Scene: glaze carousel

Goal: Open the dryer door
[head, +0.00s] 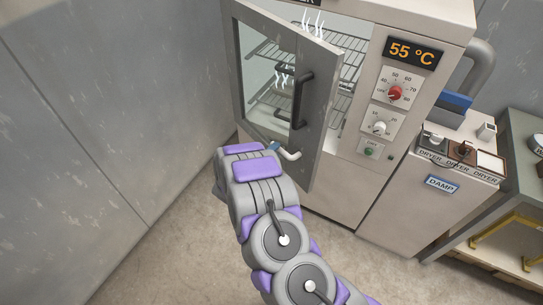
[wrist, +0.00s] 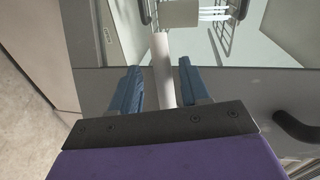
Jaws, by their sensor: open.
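The dryer door (head: 319,120) is a grey frame with a glass window. It stands partly open, swung out at its right edge, and the lit inside shows past it. A black handle (head: 302,98) is on its front, and a dark handle also shows at the right of the wrist view (wrist: 297,129). My gripper (head: 275,148) is at the lower part of the door. In the wrist view its two blue fingers (wrist: 159,68) are open, with a pale bar (wrist: 164,85) between them. I cannot tell whether they touch it. A pale curved piece (head: 290,154) shows beside the gripper in the head view.
The dryer (head: 367,150) has wire racks (head: 345,75) inside, wisps of steam, a 55 °C display (head: 412,52) and dials. A cabinet marked DAMP (head: 441,184) stands to its right, then a shelf table. A grey wall (head: 100,110) is close on the left.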

